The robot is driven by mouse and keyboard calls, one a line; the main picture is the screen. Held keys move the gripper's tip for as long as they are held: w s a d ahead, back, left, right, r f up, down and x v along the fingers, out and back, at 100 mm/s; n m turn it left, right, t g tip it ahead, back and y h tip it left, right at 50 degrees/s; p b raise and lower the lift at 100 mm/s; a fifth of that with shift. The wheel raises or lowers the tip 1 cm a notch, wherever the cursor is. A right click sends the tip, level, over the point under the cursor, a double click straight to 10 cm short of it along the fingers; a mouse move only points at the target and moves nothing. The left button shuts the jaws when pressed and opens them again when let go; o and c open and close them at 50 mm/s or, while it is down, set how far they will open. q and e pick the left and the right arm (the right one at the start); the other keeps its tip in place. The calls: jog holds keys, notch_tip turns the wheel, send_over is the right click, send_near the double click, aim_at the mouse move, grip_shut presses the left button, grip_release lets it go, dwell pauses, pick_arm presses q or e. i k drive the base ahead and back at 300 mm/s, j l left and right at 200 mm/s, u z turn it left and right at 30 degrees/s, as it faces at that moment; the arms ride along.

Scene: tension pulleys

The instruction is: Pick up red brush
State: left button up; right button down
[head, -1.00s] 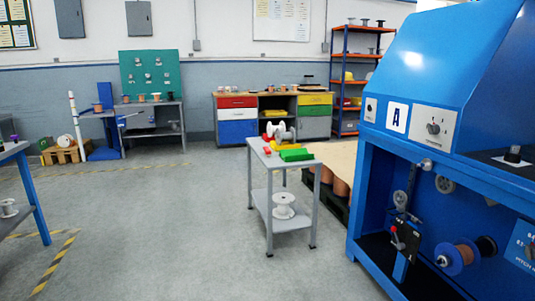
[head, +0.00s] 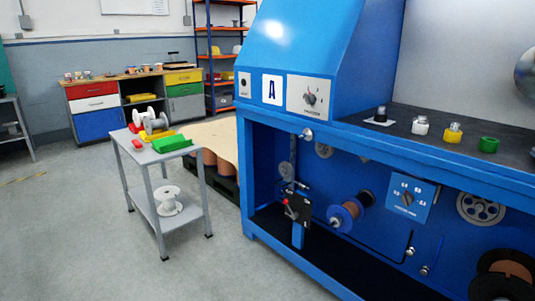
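A grey two-tier cart (head: 176,155) stands left of the centre in the head view. On its top lie a small red piece (head: 137,144) near the left edge, another red piece (head: 134,128) behind it, a green block-like item (head: 172,144) and a yellow item (head: 158,134). The red pieces are too small to tell which, if either, is the red brush. A white and grey spool (head: 155,122) stands behind them. Neither of my grippers is in view.
A large blue machine (head: 262,232) marked A fills the right side, with knobs and coloured caps on its ledge. A white spool (head: 168,201) sits on the cart's lower shelf. A drawer cabinet (head: 97,104) stands behind. Floor (head: 70,235) left of the cart is clear.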

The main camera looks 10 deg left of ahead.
aim_at(137, 145)
jog(key=i+j, duration=0.35)
jog(key=j, duration=0.15)
jog(key=i+j, duration=0.35)
jog(key=j, duration=0.15)
jog(key=i+j, duration=0.35)
jog(key=j, duration=0.2)
jog(key=i+j, duration=0.35)
jog(key=j, duration=0.15)
jog(key=i+j, duration=0.75)
jog(key=j, duration=0.25)
